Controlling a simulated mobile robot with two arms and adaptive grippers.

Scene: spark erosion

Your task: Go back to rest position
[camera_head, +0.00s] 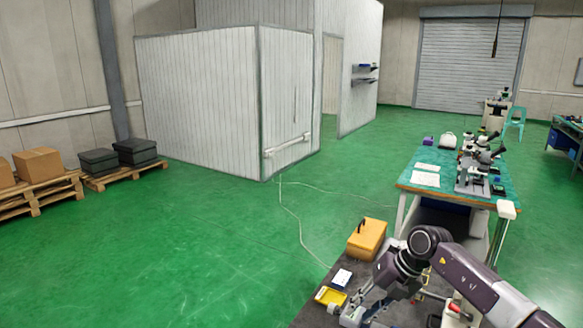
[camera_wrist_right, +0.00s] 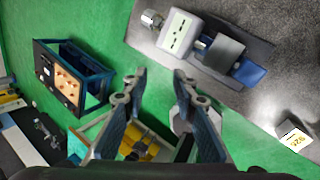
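My right arm reaches in from the lower right in the head view. Its gripper (camera_head: 358,312) is low over the dark work table (camera_head: 308,318) at the bottom edge, partly cut off. In the right wrist view the two blue-grey fingers of the right gripper (camera_wrist_right: 160,74) stand apart with nothing held between them. Green floor shows through the gap. My left gripper is in neither view.
A yellow box (camera_head: 367,242) and yellow tray (camera_head: 330,296) are near my right arm. A teal-topped bench (camera_head: 412,187) with microscopes stands beyond. The wrist view shows a white device (camera_wrist_right: 181,36) on a grey surface. Green floor (camera_head: 190,240) is open at left.

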